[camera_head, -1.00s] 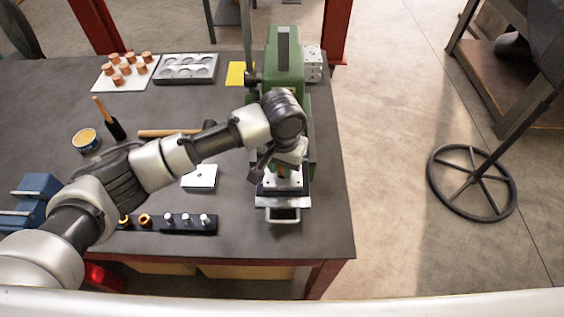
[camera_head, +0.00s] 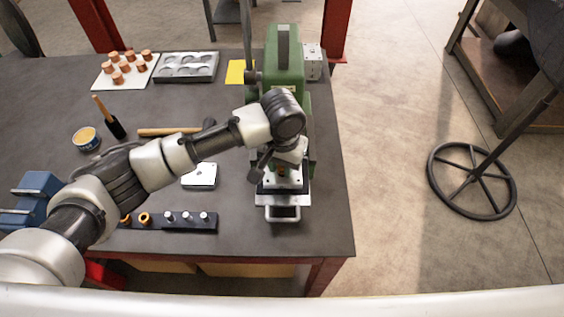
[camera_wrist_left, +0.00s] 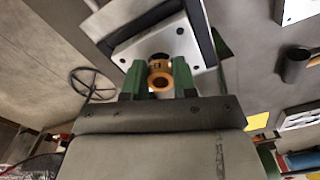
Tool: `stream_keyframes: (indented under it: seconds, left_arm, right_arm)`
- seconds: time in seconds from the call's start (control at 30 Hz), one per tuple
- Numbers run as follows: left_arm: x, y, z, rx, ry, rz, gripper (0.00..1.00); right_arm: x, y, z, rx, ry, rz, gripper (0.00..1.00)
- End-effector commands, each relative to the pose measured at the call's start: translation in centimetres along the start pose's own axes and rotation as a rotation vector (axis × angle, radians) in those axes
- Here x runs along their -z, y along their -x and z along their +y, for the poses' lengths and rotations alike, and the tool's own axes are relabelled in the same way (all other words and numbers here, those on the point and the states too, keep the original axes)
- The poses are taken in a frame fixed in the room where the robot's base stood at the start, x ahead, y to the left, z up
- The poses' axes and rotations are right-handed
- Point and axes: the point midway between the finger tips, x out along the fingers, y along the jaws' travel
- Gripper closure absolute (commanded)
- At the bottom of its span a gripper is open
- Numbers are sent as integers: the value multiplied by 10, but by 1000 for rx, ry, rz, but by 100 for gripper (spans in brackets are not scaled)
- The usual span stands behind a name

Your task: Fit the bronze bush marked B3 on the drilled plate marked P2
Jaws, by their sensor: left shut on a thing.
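My left gripper (camera_head: 282,172) is at the front of the green press, just above a pale plate (camera_head: 298,181). In the left wrist view its green fingers (camera_wrist_left: 160,80) are shut on a bronze bush (camera_wrist_left: 158,66), a ring with an open bore. The plate shows there too (camera_wrist_left: 178,38), with small holes near its corners and a larger dark hole by the bush. I cannot tell whether the bush touches the plate. No B3 or P2 mark is readable. My right gripper is not in view.
The green press (camera_head: 285,62) stands at the bench's right edge, with a handle in front. A dark rack (camera_head: 185,222) holds bronze rings and silver pins. Another pale plate (camera_head: 200,172), a mallet (camera_head: 170,132), a tin (camera_head: 86,138) and a tray (camera_head: 186,68) lie to the left.

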Motion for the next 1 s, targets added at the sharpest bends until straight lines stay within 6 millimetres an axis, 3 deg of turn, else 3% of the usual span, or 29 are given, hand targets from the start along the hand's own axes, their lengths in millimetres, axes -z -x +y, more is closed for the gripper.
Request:
stream_keyframes:
  seconds: [0.9, 0.93, 1.0]
  left_arm:
    - [0, -13, 0, 1, 0, -2, 97]
    - [-1, -13, 0, 1, 0, -2, 71]
    - [-1, -13, 0, 1, 0, -2, 61]
  right_arm:
    - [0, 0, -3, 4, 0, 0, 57]
    - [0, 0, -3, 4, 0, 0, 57]
    - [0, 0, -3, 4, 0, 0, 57]
